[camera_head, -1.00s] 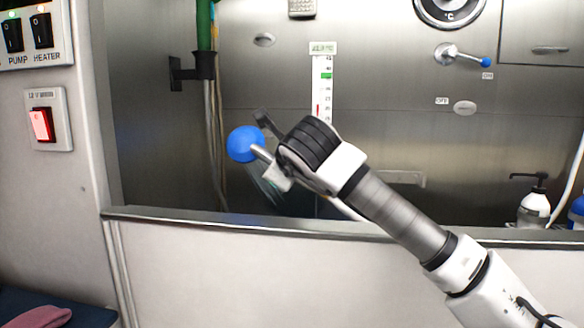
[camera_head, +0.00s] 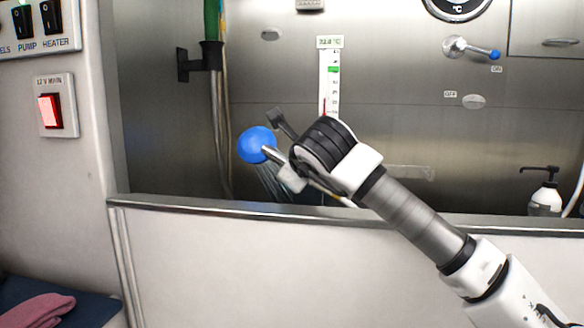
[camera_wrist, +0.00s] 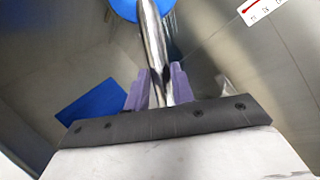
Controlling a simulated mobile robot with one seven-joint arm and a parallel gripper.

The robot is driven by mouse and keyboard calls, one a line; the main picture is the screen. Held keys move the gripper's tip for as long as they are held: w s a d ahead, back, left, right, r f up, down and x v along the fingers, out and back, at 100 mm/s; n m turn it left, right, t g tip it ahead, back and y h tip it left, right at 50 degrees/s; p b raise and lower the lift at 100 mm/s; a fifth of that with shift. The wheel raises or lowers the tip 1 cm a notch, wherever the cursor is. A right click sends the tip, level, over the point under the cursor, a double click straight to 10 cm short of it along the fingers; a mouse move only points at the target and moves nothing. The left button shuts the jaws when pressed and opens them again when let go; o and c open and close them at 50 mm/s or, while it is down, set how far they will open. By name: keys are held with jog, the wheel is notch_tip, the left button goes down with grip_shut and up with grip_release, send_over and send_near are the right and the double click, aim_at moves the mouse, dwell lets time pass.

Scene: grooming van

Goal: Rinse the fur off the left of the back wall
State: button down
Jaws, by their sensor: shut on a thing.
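My gripper (camera_head: 291,172) is shut on the metal handle of a sprayer with a round blue head (camera_head: 257,145). In the wrist view, the purple fingers (camera_wrist: 157,88) clasp the metal handle (camera_wrist: 152,40), and the blue head (camera_wrist: 142,8) is cut off by the top edge. Thin water streaks (camera_head: 268,184) fall below the head, inside the tub. The steel back wall (camera_head: 150,120) stands behind, its left part dark and smooth. I cannot make out fur on it. My gripper and arm hide part of the middle of the wall.
The tub's front rim (camera_head: 200,207) runs below my arm. A bracket (camera_head: 190,64) with a green-topped pipe is on the left wall part. A thermometer strip (camera_head: 329,80), a blue-tipped lever (camera_head: 470,48) and a soap bottle (camera_head: 545,195) are farther right. A red switch (camera_head: 50,112) is at left.

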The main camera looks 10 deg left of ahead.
jog(key=shift+a, duration=0.1)
dwell(0.3)
jog(key=shift+a, duration=0.4)
jog(key=shift+d+b, duration=0.1)
jog(key=shift+b, duration=0.2)
jog(key=shift+d, duration=0.5)
jog(key=shift+r, duration=0.1)
notch_tip(320, 180, up, 7)
jog(key=p, duration=0.4)
jog(key=shift+d, duration=0.1)
dwell(0.4)
